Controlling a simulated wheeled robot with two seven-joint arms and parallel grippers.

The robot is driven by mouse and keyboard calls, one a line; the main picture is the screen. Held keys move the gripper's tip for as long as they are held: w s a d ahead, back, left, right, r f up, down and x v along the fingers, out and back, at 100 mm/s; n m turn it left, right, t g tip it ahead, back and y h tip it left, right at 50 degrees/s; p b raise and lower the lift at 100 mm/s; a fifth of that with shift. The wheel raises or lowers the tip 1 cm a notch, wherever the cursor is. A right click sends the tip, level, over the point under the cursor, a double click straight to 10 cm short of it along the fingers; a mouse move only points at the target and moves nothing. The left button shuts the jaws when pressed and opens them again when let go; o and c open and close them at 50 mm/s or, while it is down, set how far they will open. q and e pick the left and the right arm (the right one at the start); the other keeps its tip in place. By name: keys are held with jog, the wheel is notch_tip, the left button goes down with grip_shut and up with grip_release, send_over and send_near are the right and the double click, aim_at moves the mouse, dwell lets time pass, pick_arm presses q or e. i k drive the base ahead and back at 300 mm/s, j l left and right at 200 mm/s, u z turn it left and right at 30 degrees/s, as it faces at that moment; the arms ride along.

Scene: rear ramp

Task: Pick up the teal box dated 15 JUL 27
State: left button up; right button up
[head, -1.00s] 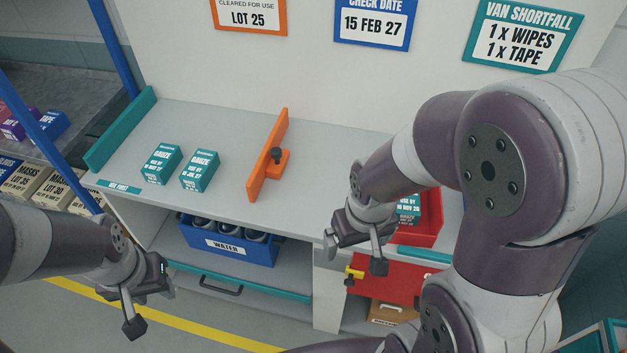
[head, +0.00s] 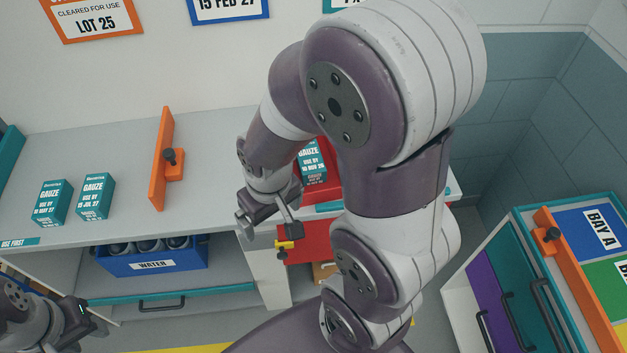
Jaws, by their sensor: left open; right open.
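Two teal gauze boxes stand side by side on the left part of the grey shelf (head: 135,160). The right one is the teal box dated 15 JUL 27 (head: 95,196). The left one is another teal box (head: 51,203), whose date appears to read MAY 27. My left gripper (head: 85,322) is open and empty at the lower left, below and in front of the shelf, apart from both boxes. My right gripper (head: 270,228) is open and empty by the shelf's front edge, right of the orange divider (head: 160,165). A third teal box (head: 312,160), partly hidden by my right arm, is in the red bin (head: 325,190).
A blue WATER bin (head: 185,258) sits under the shelf. A teal end wall (head: 8,150) bounds the shelf at left. A cabinet with a BAY A panel (head: 590,230) stands at right. The shelf around the two boxes is clear.

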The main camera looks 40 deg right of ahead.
aim_at(96, 196)
jog(key=i+j+z, duration=0.7)
jog(key=j, duration=0.3)
jog(key=i+j+z, duration=0.25)
jog(key=j, duration=0.15)
